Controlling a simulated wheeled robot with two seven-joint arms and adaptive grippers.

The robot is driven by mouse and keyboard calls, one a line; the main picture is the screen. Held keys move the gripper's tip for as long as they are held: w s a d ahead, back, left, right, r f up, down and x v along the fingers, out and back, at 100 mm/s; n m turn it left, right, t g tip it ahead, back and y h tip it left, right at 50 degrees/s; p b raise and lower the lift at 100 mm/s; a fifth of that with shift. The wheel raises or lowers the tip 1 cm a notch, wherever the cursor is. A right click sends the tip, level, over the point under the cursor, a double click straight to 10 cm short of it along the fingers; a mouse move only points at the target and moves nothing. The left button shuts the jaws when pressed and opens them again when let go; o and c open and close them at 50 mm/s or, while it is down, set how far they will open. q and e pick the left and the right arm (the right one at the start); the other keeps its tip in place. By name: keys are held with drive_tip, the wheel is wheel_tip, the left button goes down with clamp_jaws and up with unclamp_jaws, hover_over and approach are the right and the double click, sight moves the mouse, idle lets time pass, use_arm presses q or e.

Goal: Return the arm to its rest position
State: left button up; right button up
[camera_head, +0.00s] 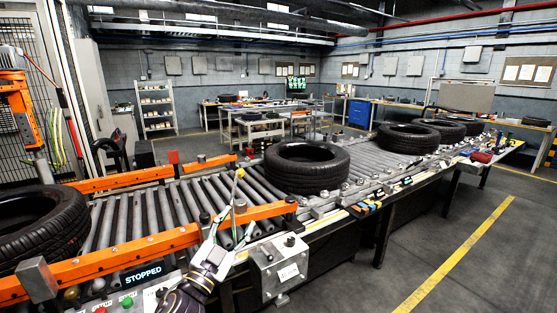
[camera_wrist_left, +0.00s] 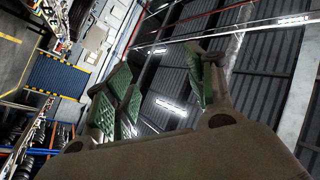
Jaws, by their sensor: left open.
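My left gripper (camera_head: 236,205) rises from the bottom centre of the head view, in front of the near rail of the roller conveyor (camera_head: 130,222). Its fingers point up and are spread, with nothing between them. In the left wrist view the same gripper (camera_wrist_left: 165,85) shows its green-padded fingers wide apart and empty, against the roof. My right gripper is in neither view.
One tyre (camera_head: 40,225) lies at the left end of the conveyor, another (camera_head: 306,167) beyond my gripper, and more (camera_head: 408,137) further right. Orange rails (camera_head: 110,262), a "STOPPED" display (camera_head: 143,275) and a grey control box (camera_head: 280,266) are close. The right floor is open.

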use_arm(q)
drive_tip(key=s+a+f+n+g+y, duration=0.3)
drive_tip(key=a+f+n+y, duration=0.15)
drive_tip(key=f, duration=0.45)
drive_tip(key=s+a+f+n+g+y, duration=0.35)
drive_tip(key=a+f+y, duration=0.2)
drive_tip(key=f, duration=0.35)
drive_tip(key=s+a+f+n+g+h, duration=0.1)
drive_tip(key=s+f+g, duration=0.5)
drive_tip(key=s, duration=0.4)
drive_tip(key=s+f+g+h, duration=0.1)
drive_tip(key=s+f+g, duration=0.3)
drive_tip(key=s+f, duration=0.45)
drive_tip(key=s+f+g, duration=0.1)
drive_tip(key=s+f, duration=0.2)
drive_tip(key=f, duration=3)
drive_tip(key=s+a+f, duration=0.3)
drive_tip(key=s+f, duration=0.6)
drive_tip(key=s, duration=0.2)
drive_tip(key=s+a+f+g, duration=0.1)
drive_tip(key=s+a+f, duration=0.2)
drive_tip(key=s+f, duration=0.7)
drive_tip(key=shift+s+a+f+m, duration=0.15)
drive_tip(key=shift+s+m, duration=0.15)
drive_tip(key=shift+s, duration=0.1)
